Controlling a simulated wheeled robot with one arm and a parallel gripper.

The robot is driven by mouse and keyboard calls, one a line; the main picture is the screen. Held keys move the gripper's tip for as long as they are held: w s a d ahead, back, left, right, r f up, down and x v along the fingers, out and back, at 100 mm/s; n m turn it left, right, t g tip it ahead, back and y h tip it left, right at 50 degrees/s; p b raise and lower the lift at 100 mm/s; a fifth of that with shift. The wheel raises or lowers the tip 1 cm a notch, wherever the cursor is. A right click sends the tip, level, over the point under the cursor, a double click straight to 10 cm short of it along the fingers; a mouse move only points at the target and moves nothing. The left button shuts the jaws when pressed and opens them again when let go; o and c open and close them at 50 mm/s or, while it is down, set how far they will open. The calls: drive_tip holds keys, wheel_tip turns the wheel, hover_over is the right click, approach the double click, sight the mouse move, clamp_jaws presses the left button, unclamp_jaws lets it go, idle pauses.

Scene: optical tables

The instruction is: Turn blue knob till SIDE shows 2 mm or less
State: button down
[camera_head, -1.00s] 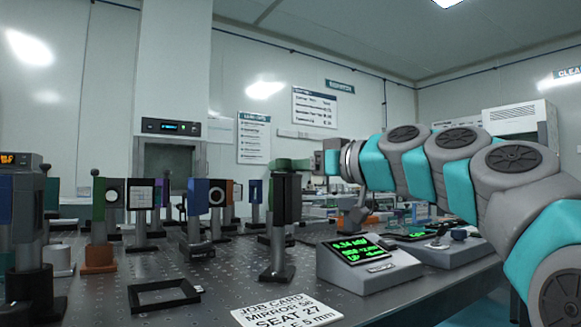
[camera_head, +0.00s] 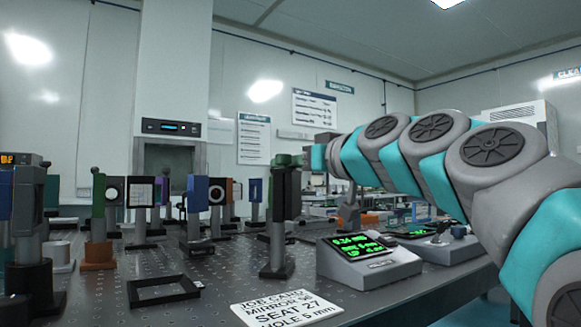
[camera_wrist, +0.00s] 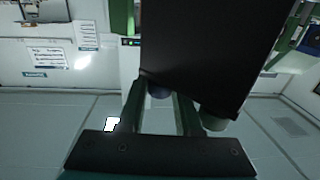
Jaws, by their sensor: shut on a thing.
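The black mirror mount (camera_head: 283,205) stands upright on a post on the optical table. In the wrist view its dark plate (camera_wrist: 205,45) fills the upper middle. A second, grey-green knob (camera_wrist: 213,122) sits to the right, outside the fingers. In the head view the gripper is at the top of the mount, partly hidden by it. The readout box (camera_head: 368,260) shows several green lines; I cannot read the SIDE value surely.
A job card (camera_head: 287,308) and a black square frame (camera_head: 162,290) lie on the table (camera_head: 215,290). Several mounted optics stand at the left, such as a green one on an orange base (camera_head: 98,220). A second console (camera_head: 445,245) stands right of the readout.

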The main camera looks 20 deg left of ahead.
drive_tip(key=shift+f+m+t+h, duration=0.1)
drive_tip(key=shift+m+t+h, duration=0.3)
drive_tip(key=shift+t, duration=0.1)
drive_tip(key=c, duration=0.9)
unclamp_jaws()
drive_tip(key=shift+g, duration=0.3)
